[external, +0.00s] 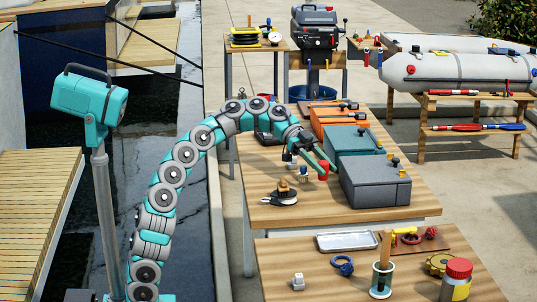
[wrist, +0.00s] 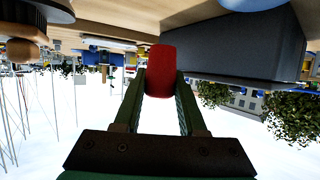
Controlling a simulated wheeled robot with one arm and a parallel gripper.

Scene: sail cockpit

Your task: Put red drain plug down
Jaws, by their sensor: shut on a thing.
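The red drain plug (external: 323,171) is a small red cylinder. It is also in the middle of the wrist view (wrist: 160,70), between the two green fingers. My gripper (external: 322,164) is shut on it, with one finger on each side. In the external view the plug is just left of the grey case, close to the wooden table (external: 262,215). I cannot tell whether it touches the table top.
The grey case (external: 375,182) stands right of the plug; its dark side also fills the wrist view's upper right (wrist: 240,50). Teal (external: 350,140) and orange (external: 335,118) cases stand behind.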

